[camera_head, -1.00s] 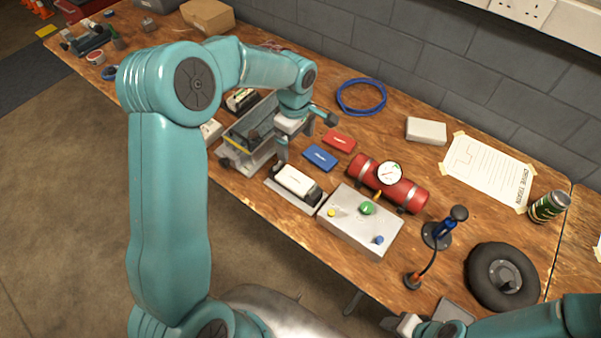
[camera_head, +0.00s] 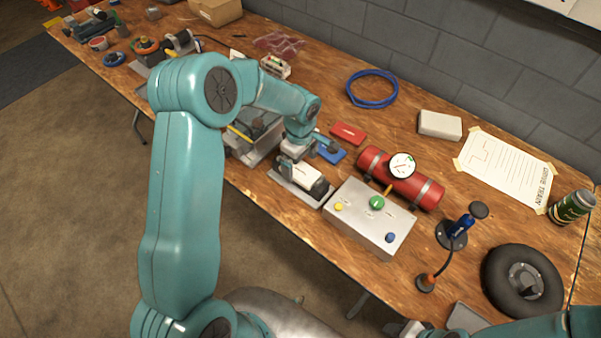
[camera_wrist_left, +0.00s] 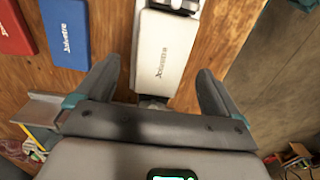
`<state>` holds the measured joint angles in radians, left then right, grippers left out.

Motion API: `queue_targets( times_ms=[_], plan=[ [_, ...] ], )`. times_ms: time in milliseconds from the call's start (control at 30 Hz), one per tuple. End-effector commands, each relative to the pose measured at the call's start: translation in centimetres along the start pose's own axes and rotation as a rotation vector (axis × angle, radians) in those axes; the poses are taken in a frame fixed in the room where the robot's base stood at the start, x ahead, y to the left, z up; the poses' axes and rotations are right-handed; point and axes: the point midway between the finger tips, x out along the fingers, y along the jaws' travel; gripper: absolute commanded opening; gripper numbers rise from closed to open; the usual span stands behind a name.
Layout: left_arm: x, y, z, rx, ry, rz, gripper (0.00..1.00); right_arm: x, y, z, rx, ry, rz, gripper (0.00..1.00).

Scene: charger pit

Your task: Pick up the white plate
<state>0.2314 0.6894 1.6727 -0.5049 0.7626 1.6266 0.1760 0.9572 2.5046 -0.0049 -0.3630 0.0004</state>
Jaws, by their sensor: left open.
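The white plate (camera_head: 307,175) is a small white block with dark lettering. It lies on a low grey holder near the table's front edge, its far end partly hidden by my left gripper in the head view. My left gripper (camera_head: 303,153) is over that far end. In the left wrist view the white plate (camera_wrist_left: 163,50) shows between the two spread fingers of my left gripper (camera_wrist_left: 157,70), with gaps on both sides. The gripper is open and not closed on it. My right gripper (camera_head: 405,329) is partly cut off at the bottom edge; its jaws are unclear.
A blue plate (camera_head: 332,154) and a red plate (camera_head: 348,133) lie close behind. A grey button box (camera_head: 352,230) stands just right of the holder, with a red cylinder (camera_head: 375,164) behind it. A metal fixture (camera_head: 247,152) is close on the left.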

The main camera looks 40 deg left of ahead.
Motion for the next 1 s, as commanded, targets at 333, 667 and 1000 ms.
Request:
queue_targets(
  times_ms=[333,667,1000],
  plan=[
    [2.4,0.1,0.0,-0.001,0.0,0.001,0.96,0.8,0.3,0.0,0.0,0.0,0.0,0.43],
    [2.3,0.1,0.0,-0.001,0.0,0.001,0.33,0.8,0.3,0.0,0.0,0.0,0.0,0.43],
    [1.4,0.1,-0.2,0.0,0.0,0.002,0.33,0.4,0.1,0.0,0.0,0.0,0.0,0.43]
  ],
)
